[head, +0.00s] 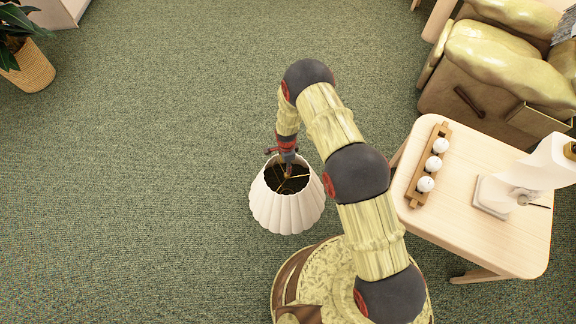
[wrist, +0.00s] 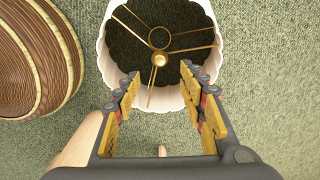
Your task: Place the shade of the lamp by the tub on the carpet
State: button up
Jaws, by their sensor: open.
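The lampshade (head: 287,211) is white and pleated, with a dark inside and thin brass spokes. It appears to stand upright on the green carpet (head: 170,170), to the left of the side table. In the wrist view the shade (wrist: 104,62) is seen from above, with carpet showing through its opening. My gripper (head: 287,164) is over the shade's top opening. In the wrist view my gripper (wrist: 160,80) has its fingers spread apart near the shade's near rim. Whether a finger touches the rim is unclear. No tub can be made out.
A pale wooden side table (head: 455,235) stands to the right, with a wooden holder of white balls (head: 433,163) and a white stand-like object (head: 525,175). An armchair (head: 490,80) is at the upper right. A potted plant (head: 28,68) is at the upper left. The carpet at left is clear.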

jog(key=w+d+r+n+t, duration=0.1)
jog(key=w+d+r+n, duration=0.15)
jog(key=r, duration=1.25)
jog(key=w+d+r+n+t, duration=0.1)
jog(key=w+d+r+n, duration=0.15)
jog(key=r, duration=1.25)
jog(key=s+d+r+n+t, duration=0.15)
jog(key=s+r, duration=0.25)
jog(key=r, duration=0.6)
jog(key=s+d+r+n, duration=0.2)
jog(key=s+d+r, duration=0.1)
jog(key=r, duration=0.7)
jog(key=s+d+r+n, duration=0.2)
jog(key=s+r, duration=0.3)
jog(key=s, duration=0.3)
jog(key=s+d+r+n+t, duration=0.1)
jog(key=s+d+r+n, duration=0.1)
jog(key=s+r, duration=0.3)
jog(key=s+d+r+n+t, duration=0.1)
jog(key=s+d+r+n, duration=0.1)
jog(key=s, duration=1.1)
notch_tip(320, 180, up, 3)
jog(key=shift+d+f+n, duration=0.1)
jog(key=shift+d+n, duration=0.25)
jog(key=shift+d, duration=0.2)
